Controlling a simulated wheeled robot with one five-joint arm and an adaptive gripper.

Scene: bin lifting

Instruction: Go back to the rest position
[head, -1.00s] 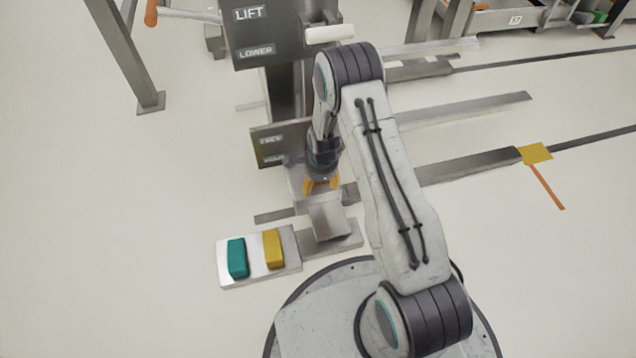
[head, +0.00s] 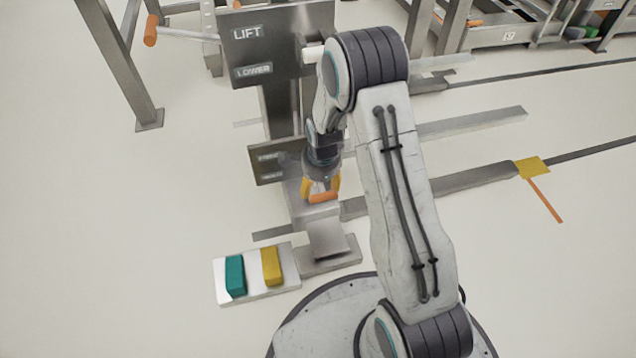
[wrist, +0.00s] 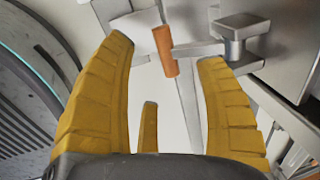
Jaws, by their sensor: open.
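My gripper (head: 320,193) has yellow fingers and points down in front of the grey lift post in the head view. In the wrist view my gripper (wrist: 165,90) is open, its fingers spread wide with nothing held between them. An orange handle (head: 322,197) shows just by the fingertips in the head view. In the wrist view the orange handle (wrist: 165,50) lies beyond the fingers, seen through the gap and apart from them.
A panel marked LIFT and LOWER (head: 285,45) stands behind my gripper. A low plate (head: 257,291) with a teal block (head: 235,276) and a yellow block (head: 271,266) lies at lower left. Rails (head: 470,180) run right. The floor at left is clear.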

